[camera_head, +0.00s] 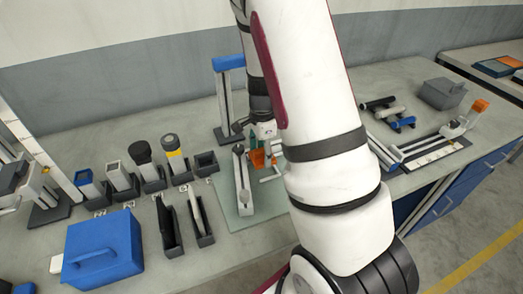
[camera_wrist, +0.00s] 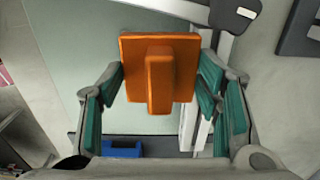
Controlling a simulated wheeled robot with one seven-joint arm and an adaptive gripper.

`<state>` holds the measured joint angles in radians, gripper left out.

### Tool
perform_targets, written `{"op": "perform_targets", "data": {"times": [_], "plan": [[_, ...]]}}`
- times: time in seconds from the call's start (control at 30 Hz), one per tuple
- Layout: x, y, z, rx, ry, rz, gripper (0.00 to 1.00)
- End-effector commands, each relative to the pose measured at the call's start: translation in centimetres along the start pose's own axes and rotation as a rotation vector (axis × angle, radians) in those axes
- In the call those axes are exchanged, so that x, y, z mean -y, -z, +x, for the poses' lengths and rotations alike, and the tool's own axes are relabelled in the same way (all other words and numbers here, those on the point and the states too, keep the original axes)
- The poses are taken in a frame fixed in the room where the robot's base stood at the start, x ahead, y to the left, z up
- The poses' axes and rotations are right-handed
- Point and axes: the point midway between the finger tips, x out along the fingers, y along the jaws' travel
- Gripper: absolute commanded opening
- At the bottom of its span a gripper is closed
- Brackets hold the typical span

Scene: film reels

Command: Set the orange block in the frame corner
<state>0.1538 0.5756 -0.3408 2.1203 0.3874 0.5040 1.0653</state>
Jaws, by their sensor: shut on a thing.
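The orange block (camera_head: 258,159), a flat square plate with a raised bar in the wrist view (camera_wrist: 131,58), is between the green-padded fingers of my gripper (camera_wrist: 160,82). My gripper (camera_head: 262,140) is shut on it above the pale green mat (camera_head: 240,215). A light grey frame (camera_head: 243,186) lies on the mat, just left of the block in the head view. Grey bars of it show behind the block in the wrist view (camera_wrist: 190,122). My arm hides part of the frame and mat. I cannot tell whether the block touches the frame.
A blue-topped stand (camera_head: 229,63) rises behind the mat. Grey holders with cylinders (camera_head: 145,165), black slotted holders (camera_head: 170,228) and a blue case (camera_head: 103,246) stand to the left. A grey box (camera_head: 442,93) and a rail fixture (camera_head: 430,150) are at right.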

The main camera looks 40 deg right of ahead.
Motion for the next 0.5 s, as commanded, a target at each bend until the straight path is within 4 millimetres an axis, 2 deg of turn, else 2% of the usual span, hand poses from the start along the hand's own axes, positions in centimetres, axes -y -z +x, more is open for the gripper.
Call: {"op": "perform_targets", "data": {"times": [0.17, 0.2, 0.27, 0.5], "plan": [[0.02, 0.01, 0.25, 0.0, 0.001, 0.0, 0.21], [-0.01, 0.0, 0.26, 0.0, 0.0, 0.0, 0.65], [-0.01, 0.0, 0.25, 0.0, 0.0, 0.0, 0.78], [0.0, 0.0, 0.24, 0.0, 0.0, 0.0, 0.78]]}}
